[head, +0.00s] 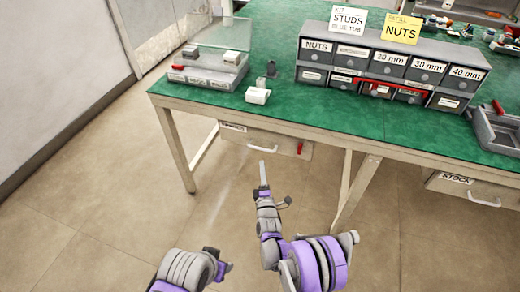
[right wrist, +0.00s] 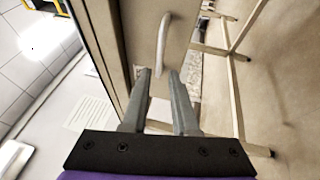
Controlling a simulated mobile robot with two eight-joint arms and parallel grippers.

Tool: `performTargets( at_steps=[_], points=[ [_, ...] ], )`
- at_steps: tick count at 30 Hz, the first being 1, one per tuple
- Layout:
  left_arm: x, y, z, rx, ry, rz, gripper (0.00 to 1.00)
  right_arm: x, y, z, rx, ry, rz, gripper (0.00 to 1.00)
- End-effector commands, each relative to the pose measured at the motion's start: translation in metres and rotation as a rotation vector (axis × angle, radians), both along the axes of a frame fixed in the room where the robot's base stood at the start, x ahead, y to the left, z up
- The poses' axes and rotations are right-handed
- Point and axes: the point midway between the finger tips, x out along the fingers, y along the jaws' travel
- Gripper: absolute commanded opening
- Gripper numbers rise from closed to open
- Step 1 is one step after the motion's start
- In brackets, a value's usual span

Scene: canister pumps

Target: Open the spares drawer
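A drawer (head: 275,143) hangs under the left part of the green workbench, and it looks shut. Its label (head: 233,127) is too small to read, and it has a pale bar handle (head: 262,149) and a red part (head: 300,148) on its front. My right gripper (head: 263,168) is in front of and below this handle. In the right wrist view its two fingers (right wrist: 159,74) are apart and empty, with the handle (right wrist: 163,42) beyond their tips, not between them. My left gripper (head: 217,258) is low in the head view, away from the drawer, its fingers unclear.
Another drawer (head: 475,190) at the right reads STOCK. On the workbench (head: 200,98) stand a grey bin rack (head: 390,66) with labels, a grey case (head: 210,72) at the left and a grey tray (head: 497,128). Table legs (head: 358,188) stand right of my right gripper.

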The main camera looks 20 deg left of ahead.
Motion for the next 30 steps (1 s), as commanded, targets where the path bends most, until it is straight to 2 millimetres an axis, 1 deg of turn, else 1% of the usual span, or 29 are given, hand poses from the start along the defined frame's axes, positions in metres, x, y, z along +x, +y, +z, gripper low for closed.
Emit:
performTargets(
  at_steps=[9, 12, 15, 19, 27, 29, 30],
  points=[
    [0.001, 0.0, -0.01, 0.0, 0.003, 0.0, 0.5, 0.056, 0.021, 0.01, 0.0, 0.002, 0.0, 0.27],
    [0.002, 0.0, -0.013, 0.0, 0.004, 0.0, 0.5, 0.07, 0.026, 0.012, 0.0, 0.003, 0.0, 0.27],
    [0.002, 0.0, -0.015, 0.0, 0.004, 0.0, 0.5, 0.079, 0.029, 0.015, 0.001, 0.004, 0.0, 0.27],
    [0.002, 0.0, -0.015, 0.0, 0.005, 0.0, 0.5, 0.085, 0.031, 0.017, 0.001, 0.003, 0.0, 0.27],
    [0.002, 0.0, -0.015, 0.0, 0.005, 0.0, 0.5, 0.086, 0.032, 0.017, 0.001, 0.004, 0.0, 0.27],
    [0.002, 0.0, -0.015, 0.0, 0.005, 0.0, 0.5, 0.086, 0.032, 0.017, 0.001, 0.004, 0.0, 0.18],
    [0.002, 0.0, -0.015, 0.0, 0.005, 0.0, 0.5, 0.086, 0.032, 0.017, 0.001, 0.004, 0.0, 0.11]
  ],
)
